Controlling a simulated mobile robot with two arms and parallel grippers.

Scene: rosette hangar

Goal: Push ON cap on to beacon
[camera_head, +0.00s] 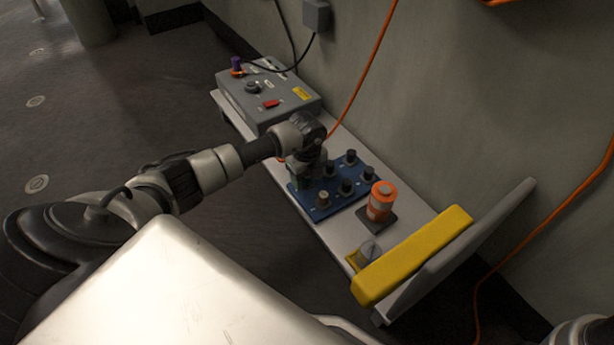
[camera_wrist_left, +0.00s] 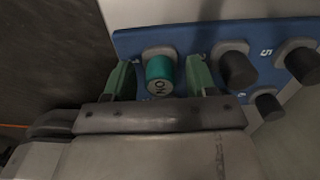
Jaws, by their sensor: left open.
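The ON cap (camera_wrist_left: 160,72) is a short teal cylinder with "ON" on its end face. It sits on the blue board (camera_wrist_left: 200,40) at its left part in the left wrist view. My left gripper (camera_wrist_left: 160,80) is open, with one green finger on each side of the cap; I cannot tell whether they touch it. In the head view my left gripper (camera_head: 306,168) is over the far left end of the blue board (camera_head: 335,208) and hides the cap. An orange and white cylinder, which looks like the beacon (camera_head: 381,203), stands upright on a dark square base right of the board.
Several dark knobs (camera_head: 346,187) stand on the blue board. A grey control box (camera_head: 268,96) is at the far end of the bench (camera_head: 412,211). A yellow block (camera_head: 415,256) and a grey upright panel stand at the near end. The wall runs behind.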

